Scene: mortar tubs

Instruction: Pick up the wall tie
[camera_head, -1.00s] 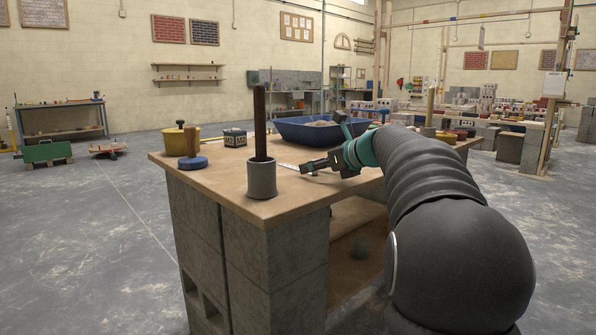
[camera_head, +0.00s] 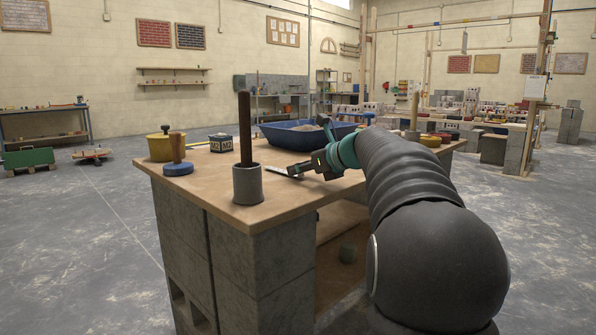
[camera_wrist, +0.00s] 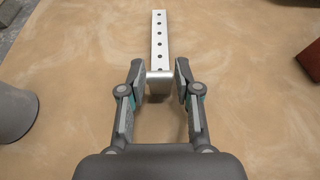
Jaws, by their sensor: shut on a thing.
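The wall tie (camera_wrist: 159,40) is a flat, pale metal strip with a row of holes and a bent near end. In the wrist view it points away from me over the tan board. My gripper (camera_wrist: 159,78) is shut on its bent end, one finger on each side. In the head view my gripper (camera_head: 293,171) is low over the bench top, behind and right of the grey pot. The tie (camera_head: 279,171) shows there as a thin pale sliver, partly hidden. I cannot tell whether it is clear of the board.
The grey pot (camera_head: 247,187) with an upright dark stick stands at the bench's front corner. A blue tub (camera_head: 290,138) of mortar, a yellow pot (camera_head: 160,149), a blue-based tool (camera_head: 177,168) and a dark lettered box (camera_head: 221,143) stand behind. A reddish block (camera_wrist: 312,60) lies to the right.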

